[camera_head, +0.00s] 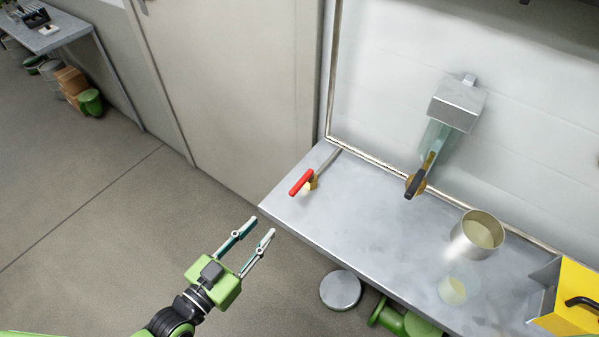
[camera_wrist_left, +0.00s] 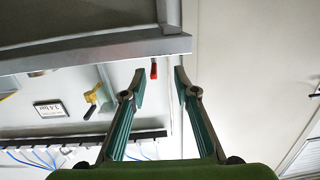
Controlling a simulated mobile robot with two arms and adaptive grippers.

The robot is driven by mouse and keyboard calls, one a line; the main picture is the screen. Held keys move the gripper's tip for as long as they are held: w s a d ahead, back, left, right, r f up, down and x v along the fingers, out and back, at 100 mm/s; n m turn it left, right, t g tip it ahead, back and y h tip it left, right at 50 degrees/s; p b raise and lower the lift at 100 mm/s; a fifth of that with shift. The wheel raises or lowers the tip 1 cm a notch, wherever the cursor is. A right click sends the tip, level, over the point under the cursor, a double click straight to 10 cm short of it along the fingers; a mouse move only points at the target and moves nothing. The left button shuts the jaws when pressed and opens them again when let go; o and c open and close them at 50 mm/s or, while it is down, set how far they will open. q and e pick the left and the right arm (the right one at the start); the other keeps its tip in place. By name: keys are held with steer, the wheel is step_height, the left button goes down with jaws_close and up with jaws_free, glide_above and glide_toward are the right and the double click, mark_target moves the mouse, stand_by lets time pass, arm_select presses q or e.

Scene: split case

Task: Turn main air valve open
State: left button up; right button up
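A valve with a red lever (camera_head: 301,182) and a small brass body (camera_head: 313,180) sits on a thin pipe at the left end of the grey bench. The lever slants in the head view; the red lever (camera_wrist_left: 154,69) also shows between the fingertips in the left wrist view, farther off. A second brass valve with a black lever (camera_head: 414,184) hangs below a grey box unit. My left gripper (camera_head: 262,227) is open and empty, in front of the bench's left corner, apart from both valves. My right gripper is not in view.
The grey bench (camera_head: 350,220) has a metal pot (camera_head: 478,236), a glass beaker (camera_head: 455,288) and a yellow box (camera_head: 577,300) to the right. A round stool (camera_head: 340,290) stands below its front edge.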

mark_target(298, 184)
arm_select(q)
step_height(298, 184, up, 5)
steer(key=d+h, duration=0.1)
steer(key=d, duration=0.1)
steer(key=shift+t, duration=0.3)
steer(key=p+x, duration=0.1)
steer(key=x, duration=1)
steer(key=shift+w+d+f+p, duration=0.15)
steer(key=shift+w+f+p, duration=0.05)
steer(key=shift+w+p, duration=0.1)
steer(key=shift+w+d, duration=0.35)
steer(key=shift+w, duration=0.15)
steer(key=shift+f, duration=0.1)
jaws_close()
